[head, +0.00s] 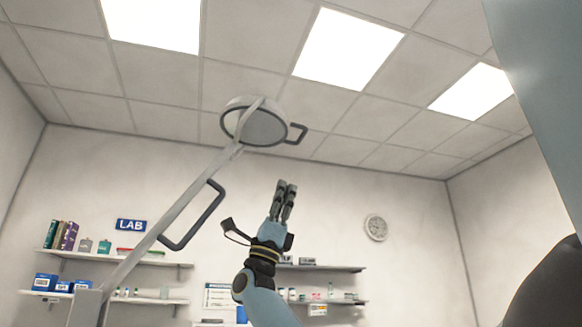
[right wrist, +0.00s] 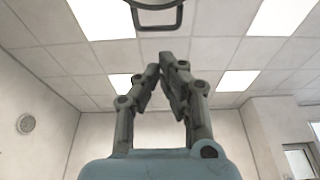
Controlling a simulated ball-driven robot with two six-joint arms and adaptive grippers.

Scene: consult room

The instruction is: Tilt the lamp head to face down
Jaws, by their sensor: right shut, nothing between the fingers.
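The lamp head (head: 257,125) is a round, pale disc with a dark rim, high up near the ceiling in the head view. A dark loop handle (head: 297,134) sticks out from its right side. A long grey lamp arm (head: 165,222) runs from the lower left up to it and carries a second dark handle (head: 193,217). My right gripper (head: 286,184) points up, shut and empty, below and right of the lamp head, apart from it. In the right wrist view the shut fingers (right wrist: 166,62) are below the lamp head's handle (right wrist: 158,28). My left gripper is not in view.
Wall shelves (head: 120,258) with books, boxes and bottles line the back wall, with more shelves (head: 322,268) behind my right arm. A round wall clock (head: 376,227) hangs on the right. The air around my right gripper is clear. A large blue-grey surface fills the right edge.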

